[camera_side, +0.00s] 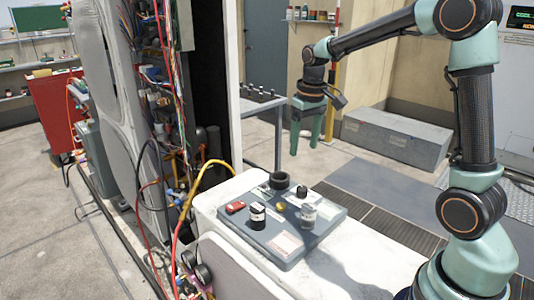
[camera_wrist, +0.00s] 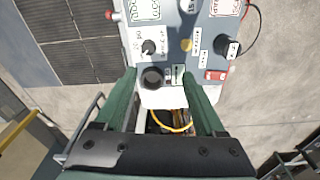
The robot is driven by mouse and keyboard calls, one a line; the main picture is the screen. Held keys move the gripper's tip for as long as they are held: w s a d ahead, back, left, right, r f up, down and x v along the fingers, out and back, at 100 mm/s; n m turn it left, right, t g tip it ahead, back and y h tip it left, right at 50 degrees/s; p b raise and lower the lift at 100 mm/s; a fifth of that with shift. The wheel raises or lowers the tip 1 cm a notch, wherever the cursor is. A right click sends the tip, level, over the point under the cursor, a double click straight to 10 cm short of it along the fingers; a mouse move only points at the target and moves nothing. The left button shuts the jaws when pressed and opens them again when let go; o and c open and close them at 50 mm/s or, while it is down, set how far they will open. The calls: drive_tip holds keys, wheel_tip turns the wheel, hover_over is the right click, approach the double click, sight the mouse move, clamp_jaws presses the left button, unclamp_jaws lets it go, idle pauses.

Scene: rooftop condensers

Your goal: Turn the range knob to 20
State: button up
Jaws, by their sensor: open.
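A grey control panel (camera_side: 262,240) lies on a white bench, and its face fills the top of the wrist view (camera_wrist: 200,12). A small black knob with a white pointer (camera_wrist: 148,47) has printed scale marks around it; it looks like the range knob, and its exact reading is too small to tell. The same knob shows in the side view (camera_side: 301,191). My gripper (camera_side: 304,149) is open and empty, pointing down above and behind the panel. In the wrist view my green fingers (camera_wrist: 160,78) are apart, with the small knob beyond their tips.
A thick black round part (camera_wrist: 152,78) shows between my fingertips in the wrist view. A yellow knob (camera_wrist: 187,44), a red switch (camera_wrist: 216,75) and a black-and-white knob (camera_side: 258,215) share the panel. A wired condenser cabinet (camera_side: 105,75) stands left. Bare bench (camera_side: 390,255) lies right of the panel.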

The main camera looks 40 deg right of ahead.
sight(302, 188)
drive_tip(key=shift+g, duration=0.5)
drive_tip(key=d+f, duration=0.1)
drive_tip(key=f, duration=0.4)
drive_tip(key=w+d+f, duration=0.1)
drive_tip(key=f, duration=0.4)
drive_tip(key=w+d+f, duration=0.1)
drive_tip(key=f, duration=0.5)
drive_tip(key=shift+d, duration=0.1)
clamp_jaws()
